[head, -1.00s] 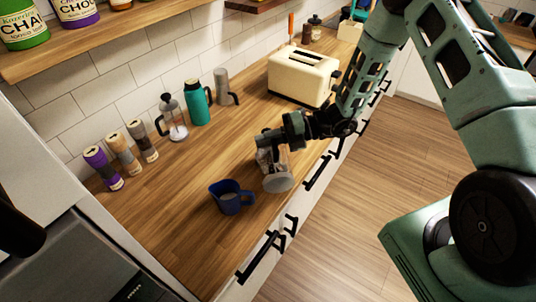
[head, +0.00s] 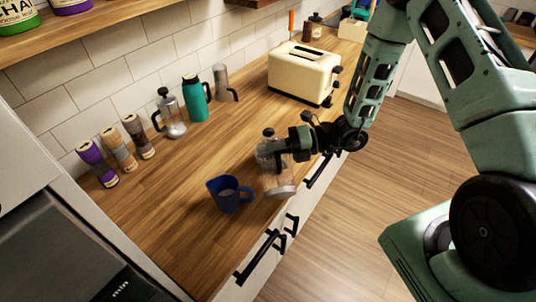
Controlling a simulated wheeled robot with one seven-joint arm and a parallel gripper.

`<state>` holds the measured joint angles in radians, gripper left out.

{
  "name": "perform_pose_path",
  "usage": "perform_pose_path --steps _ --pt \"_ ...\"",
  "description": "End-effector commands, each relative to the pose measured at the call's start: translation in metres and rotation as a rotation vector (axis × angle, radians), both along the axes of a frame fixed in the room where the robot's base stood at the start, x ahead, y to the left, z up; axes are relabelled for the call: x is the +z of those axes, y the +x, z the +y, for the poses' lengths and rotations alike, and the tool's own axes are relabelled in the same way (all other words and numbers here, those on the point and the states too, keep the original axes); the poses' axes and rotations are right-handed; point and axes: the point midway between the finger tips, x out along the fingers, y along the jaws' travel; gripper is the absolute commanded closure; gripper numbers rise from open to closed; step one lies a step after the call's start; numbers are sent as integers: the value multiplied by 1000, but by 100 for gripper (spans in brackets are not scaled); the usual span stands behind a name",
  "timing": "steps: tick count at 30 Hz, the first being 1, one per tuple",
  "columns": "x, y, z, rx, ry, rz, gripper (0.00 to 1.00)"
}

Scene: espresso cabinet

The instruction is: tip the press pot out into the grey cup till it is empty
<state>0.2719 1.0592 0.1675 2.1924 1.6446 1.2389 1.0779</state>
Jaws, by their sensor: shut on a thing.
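My gripper (head: 284,149) is shut on a clear glass pot (head: 274,178) with a dark lid, which looks like a press pot. It stands nearly upright, with its base at or just above the counter's front edge. Its contents cannot be made out clearly. A dark blue cup (head: 227,199) with a handle stands upright just left of the pot, apart from it. A tall grey vessel (head: 221,82) with a dark handle stands at the back by the wall. A second press pot (head: 171,118) stands near it.
A teal flask (head: 195,101) stands between the second press pot and the grey vessel. Several canisters (head: 117,151) line the wall at left. A cream toaster (head: 302,75) stands at the back right. The wooden counter (head: 175,200) is clear around the blue cup.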

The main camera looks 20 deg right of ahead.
Motion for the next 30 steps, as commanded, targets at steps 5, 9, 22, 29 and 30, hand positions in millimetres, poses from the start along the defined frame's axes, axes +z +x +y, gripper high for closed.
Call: perform_pose_path --steps 5,9,22,29,30 --pt "-8 -6 1 0 -6 -59 100" --pt "-19 -14 2 1 -19 -146 100" --pt "-26 -37 6 3 -66 -468 100" --pt "-31 -55 9 3 -90 -632 100" --pt "-32 -58 9 3 -95 -661 100"
